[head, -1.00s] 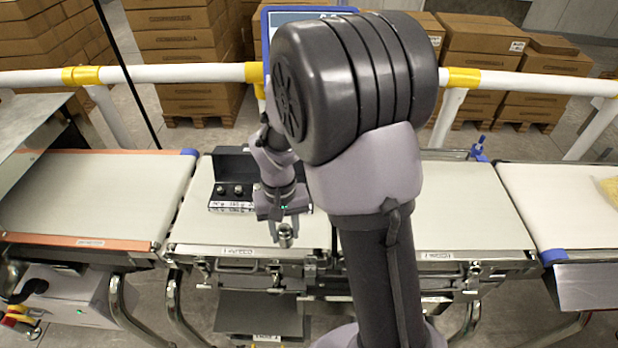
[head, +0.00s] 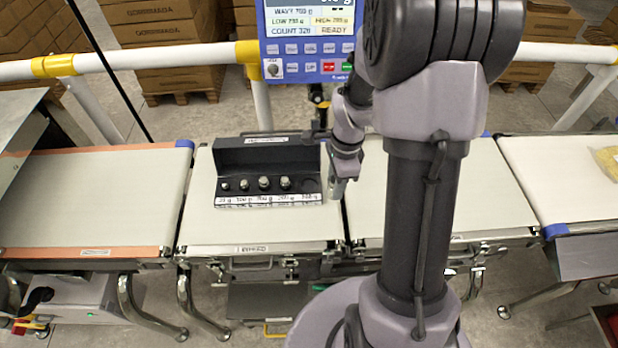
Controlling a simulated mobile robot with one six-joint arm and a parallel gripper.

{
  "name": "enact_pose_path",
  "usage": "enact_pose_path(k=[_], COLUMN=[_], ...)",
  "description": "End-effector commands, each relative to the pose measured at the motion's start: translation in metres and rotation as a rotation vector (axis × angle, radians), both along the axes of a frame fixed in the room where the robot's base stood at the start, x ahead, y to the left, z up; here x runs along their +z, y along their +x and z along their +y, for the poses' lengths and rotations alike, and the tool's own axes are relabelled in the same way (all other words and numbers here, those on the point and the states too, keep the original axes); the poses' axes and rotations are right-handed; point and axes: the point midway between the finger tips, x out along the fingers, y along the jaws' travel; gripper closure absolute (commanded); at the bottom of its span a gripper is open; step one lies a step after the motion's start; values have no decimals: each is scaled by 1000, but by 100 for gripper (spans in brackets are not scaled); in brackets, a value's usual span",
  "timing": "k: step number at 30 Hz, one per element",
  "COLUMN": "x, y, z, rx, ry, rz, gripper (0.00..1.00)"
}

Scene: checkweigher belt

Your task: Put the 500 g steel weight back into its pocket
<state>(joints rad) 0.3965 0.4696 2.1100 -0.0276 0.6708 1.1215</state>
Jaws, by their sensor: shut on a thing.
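The black weight case (head: 265,157) stands on the left weighing belt with its lid up. Several small steel weights (head: 264,183) sit in a row in it above white gram labels. The rightmost pocket (head: 308,186) looks empty and dark. My gripper (head: 336,192) points down just right of the case, beside that pocket. It is shut on the 500 g steel weight, which is hard to make out between the fingers in this view. My arm stands to the right of the gripper and covers the belt there.
A blue checkweigher terminal (head: 308,45) stands behind the case. A white rail (head: 210,61) with yellow joints runs along the back. The infeed belt (head: 85,200) at left is bare. A yellow bag (head: 607,160) lies on the far right belt.

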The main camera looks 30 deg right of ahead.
Motion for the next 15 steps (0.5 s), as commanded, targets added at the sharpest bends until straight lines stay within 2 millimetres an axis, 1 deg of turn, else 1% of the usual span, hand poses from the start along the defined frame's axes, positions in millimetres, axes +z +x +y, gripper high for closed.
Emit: enact_pose_path(k=[1,3,6,9,13,14,15], x=[-4,-5,-7,-8,-8,-12,-23], y=[14,33,54,66,78,80,78], z=[6,15,24,29,34,35,34], rx=[5,5,5,3,4,4,2], ry=[0,0,0,0,0,0,1], rz=[-1,-1,-1,0,0,0,3], gripper=[100,100,100,100,100,100,100])
